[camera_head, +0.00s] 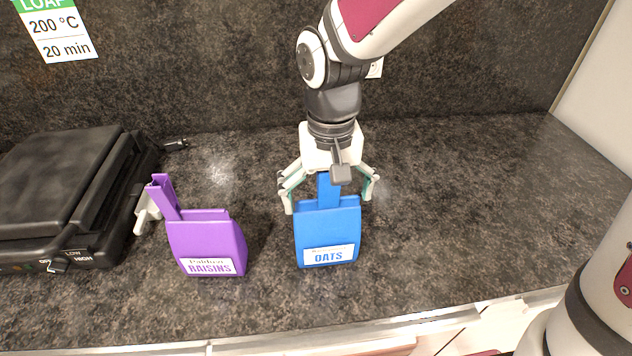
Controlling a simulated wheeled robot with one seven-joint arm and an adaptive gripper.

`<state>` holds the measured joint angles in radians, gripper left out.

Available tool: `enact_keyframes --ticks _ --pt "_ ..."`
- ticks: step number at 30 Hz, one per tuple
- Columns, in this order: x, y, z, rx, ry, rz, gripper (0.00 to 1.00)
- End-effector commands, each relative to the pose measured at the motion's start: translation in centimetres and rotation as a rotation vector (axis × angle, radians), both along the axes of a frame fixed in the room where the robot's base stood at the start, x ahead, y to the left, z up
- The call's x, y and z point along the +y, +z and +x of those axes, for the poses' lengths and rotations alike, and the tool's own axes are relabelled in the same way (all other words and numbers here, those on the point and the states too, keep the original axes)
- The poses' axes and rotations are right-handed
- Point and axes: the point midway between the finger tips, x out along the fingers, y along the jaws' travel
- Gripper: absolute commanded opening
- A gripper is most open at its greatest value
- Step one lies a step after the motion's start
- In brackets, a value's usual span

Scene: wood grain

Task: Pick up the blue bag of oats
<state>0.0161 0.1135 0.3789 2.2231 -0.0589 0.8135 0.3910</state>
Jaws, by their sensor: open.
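The blue bag of oats (327,230) stands upright on the dark counter, with a white label reading OATS on its front and a narrow blue part rising at its top. My gripper (329,203) is directly above and around the top of the bag, pointing down. Its two fingers are spread wide, one on each side of the narrow top part. The left finger's tip is close to the bag's upper left edge; I cannot tell whether it touches. The gripper's palm hides the upper end of the top part.
A purple bag of raisins (207,245) stands to the left of the oats. A black grill appliance (60,200) is at the far left. The counter (470,210) is clear to the right. Its front edge (430,318) runs along the bottom.

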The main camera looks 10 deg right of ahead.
Motion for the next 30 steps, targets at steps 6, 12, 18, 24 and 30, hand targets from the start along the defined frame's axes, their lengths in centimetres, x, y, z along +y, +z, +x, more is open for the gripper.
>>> enact_keyframes --ticks 6,12,18,24,30 --pt "0.0 0.04 0.0 0.0 0.0 0.0 0.77" --pt "0.03 0.02 -0.03 0.001 0.0 0.001 0.32" --pt "0.08 -0.03 -0.05 0.002 0.0 0.002 0.05" --pt "0.16 -0.1 -0.09 0.004 -0.001 0.003 0.03" --pt "0.22 -0.17 -0.13 0.005 0.0 0.004 0.02"
